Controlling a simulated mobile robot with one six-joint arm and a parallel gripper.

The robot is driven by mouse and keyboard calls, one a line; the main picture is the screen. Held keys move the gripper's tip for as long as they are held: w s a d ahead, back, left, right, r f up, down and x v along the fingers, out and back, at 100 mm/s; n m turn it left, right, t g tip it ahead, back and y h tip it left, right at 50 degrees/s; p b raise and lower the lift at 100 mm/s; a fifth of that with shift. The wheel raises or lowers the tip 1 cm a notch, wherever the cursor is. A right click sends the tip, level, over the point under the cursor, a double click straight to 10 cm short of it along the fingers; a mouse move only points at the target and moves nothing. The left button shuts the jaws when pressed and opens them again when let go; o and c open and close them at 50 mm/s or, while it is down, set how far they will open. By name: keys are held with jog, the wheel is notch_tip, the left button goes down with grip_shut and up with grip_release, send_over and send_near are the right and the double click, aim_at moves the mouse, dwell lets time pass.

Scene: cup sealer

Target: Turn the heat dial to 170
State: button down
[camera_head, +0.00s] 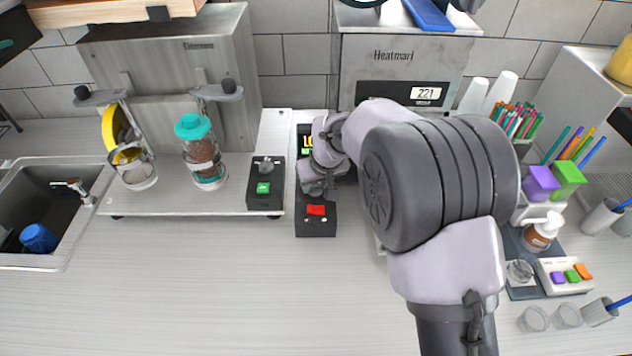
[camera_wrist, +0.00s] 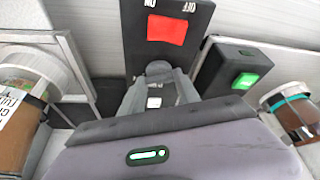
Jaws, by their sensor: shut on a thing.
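In the wrist view, my gripper's fingers (camera_wrist: 160,82) reach toward the panel (camera_wrist: 135,55), close to the red switch (camera_wrist: 167,30), which has ON and OFF marks.
A second black box with a green button (camera_head: 263,188) stands just left of the panel. A metal machine with jars (camera_head: 200,150) is further left, near a sink (camera_head: 40,215). Cups, straws and bottles crowd the right. The front counter is clear.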

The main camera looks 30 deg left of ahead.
jog(key=c, duration=0.9)
grip_release()
jog(key=p+v, duration=0.2)
jog(key=v, duration=1.5)
jog(key=shift+s+d+r+p, duration=0.1)
jog(key=shift+s+r+p, duration=0.1)
jog(key=shift+p, duration=0.1)
